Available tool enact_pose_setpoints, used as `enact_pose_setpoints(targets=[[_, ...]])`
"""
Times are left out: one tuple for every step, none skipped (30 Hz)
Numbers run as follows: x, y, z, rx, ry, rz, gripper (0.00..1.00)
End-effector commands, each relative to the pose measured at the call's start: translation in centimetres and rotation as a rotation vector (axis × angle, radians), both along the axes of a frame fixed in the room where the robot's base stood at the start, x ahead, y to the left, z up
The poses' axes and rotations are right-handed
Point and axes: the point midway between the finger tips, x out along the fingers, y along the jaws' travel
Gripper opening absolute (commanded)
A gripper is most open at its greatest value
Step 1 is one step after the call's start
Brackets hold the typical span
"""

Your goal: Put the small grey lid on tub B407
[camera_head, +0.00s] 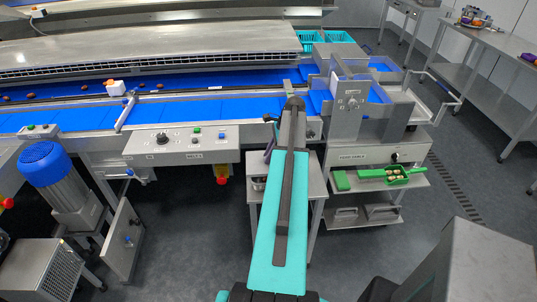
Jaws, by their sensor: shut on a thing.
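My teal and dark grey arm (280,215) reaches forward from the bottom of the view over a small steel table. My gripper does not show; the arm seems to hide it. A small container (258,184) with dark contents stands on the table's left part, just left of my arm. I cannot tell whether it is tub B407; no label is readable. I cannot make out the small grey lid. Much of the tabletop lies behind my arm.
The small steel table (316,181) stands before a blue-belt conveyor (190,109). A control panel (182,144) is to its left. On its right, a steel cart (372,187) holds a green tray (397,180) with several pale items. Grey floor (200,250) is open at front left.

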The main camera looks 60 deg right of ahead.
Motion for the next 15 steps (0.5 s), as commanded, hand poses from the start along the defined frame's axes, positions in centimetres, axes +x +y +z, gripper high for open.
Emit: enact_pose_setpoints(targets=[[0.0, 0.0, -0.6, 0.0, 0.0, 0.0, 0.0], [0.0, 0.0, -0.8, 0.001, 0.001, 0.0, 0.0], [0.0, 0.0, -1.0, 0.0, 0.0, 0.001, 0.0], [0.0, 0.0, -1.3, 0.0, 0.0, 0.001, 0.0], [0.0, 0.1, -1.5, 0.0, 0.0, 0.001, 0.0], [0.0, 0.1, -1.7, 0.0, 0.0, 0.001, 0.0], [0.1, 0.0, -1.9, 0.0, 0.0, 0.001, 0.0], [0.1, 0.1, -2.1, 0.0, 0.0, 0.001, 0.0], [0.1, 0.1, -2.4, 0.0, 0.0, 0.001, 0.0], [0.1, 0.1, -2.6, 0.0, 0.0, 0.001, 0.0], [0.1, 0.1, -2.8, 0.0, 0.0, 0.001, 0.0], [0.1, 0.1, -3.0, 0.0, 0.0, 0.001, 0.0], [0.1, 0.1, -3.2, 0.0, 0.0, 0.001, 0.0], [0.1, 0.1, -3.4, 0.0, 0.0, 0.001, 0.0], [0.1, 0.1, -3.6, -0.001, 0.0, 0.002, 0.0]])
